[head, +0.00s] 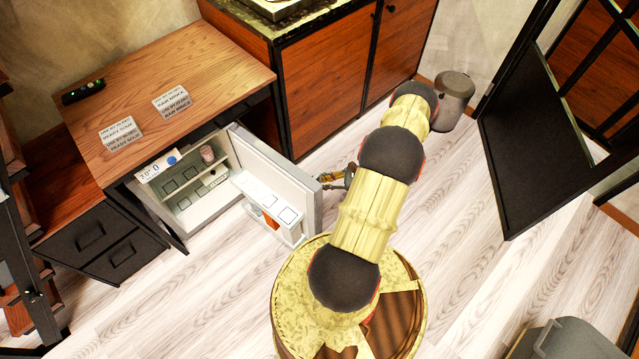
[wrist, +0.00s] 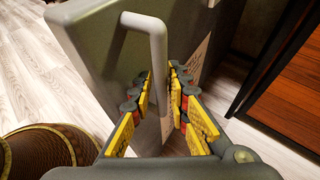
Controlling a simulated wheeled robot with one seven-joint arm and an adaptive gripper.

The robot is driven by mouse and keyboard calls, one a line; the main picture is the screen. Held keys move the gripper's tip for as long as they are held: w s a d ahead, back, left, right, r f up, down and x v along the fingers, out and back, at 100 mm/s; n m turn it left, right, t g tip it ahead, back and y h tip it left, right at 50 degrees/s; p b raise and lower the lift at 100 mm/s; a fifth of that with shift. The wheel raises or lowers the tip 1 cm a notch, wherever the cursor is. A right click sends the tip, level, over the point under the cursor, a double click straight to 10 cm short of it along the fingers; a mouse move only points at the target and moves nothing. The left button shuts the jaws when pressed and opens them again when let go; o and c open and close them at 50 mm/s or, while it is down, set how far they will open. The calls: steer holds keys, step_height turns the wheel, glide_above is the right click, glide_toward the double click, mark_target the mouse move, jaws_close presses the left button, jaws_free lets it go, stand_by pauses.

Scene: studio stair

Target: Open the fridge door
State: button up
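The small white fridge (head: 190,190) stands under the wooden desk in the head view. Its door (head: 285,180) stands wide open, swung out to the right, with its shelves and inner face showing. My gripper (head: 330,181) is at the outer side of the door. In the wrist view the grey door (wrist: 90,60) fills the upper left and carries a light looped handle (wrist: 157,50). The yellow-padded fingers of my gripper (wrist: 161,95) are spread on both sides of the handle's lower part, with small gaps. Firm contact cannot be made out.
The desk (head: 170,75) holds two label cards and a dark remote-like object. A wooden cabinet (head: 335,75) stands behind the door. A grey bin (head: 453,100) and a dark framed panel (head: 535,140) are at the right. Pale floor (head: 470,240) is clear right of me.

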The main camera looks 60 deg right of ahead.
steer(key=v, duration=1.2)
steer(key=shift+f, duration=0.1)
steer(key=s+a+r+n+g+y, duration=0.3)
steer(key=s+a+n+g, duration=0.1)
steer(key=a, duration=0.4)
steer(key=w+a+r+n+g+h, duration=0.25)
steer(key=w+a+r+n, duration=0.2)
steer(key=r, duration=0.55)
steer(key=w+a+r+n+g+h, duration=0.1)
steer(key=w+a+r+n+g, duration=0.2)
steer(key=r+n, duration=0.5)
steer(key=w+a+r+n+g+h, duration=0.2)
steer(key=w+a+r+n+g, duration=0.1)
steer(key=r, duration=0.8)
steer(key=w+a+r+n+t+h+p, duration=0.1)
steer(key=w+a+r+n+t+h, duration=0.2)
steer(key=a+r+n+t, duration=0.3)
steer(key=a+r+n, duration=0.5)
steer(key=a+r, duration=0.9)
steer(key=a, duration=0.4)
steer(key=shift+r+n+p, duration=0.3)
steer(key=shift+r+n, duration=0.05)
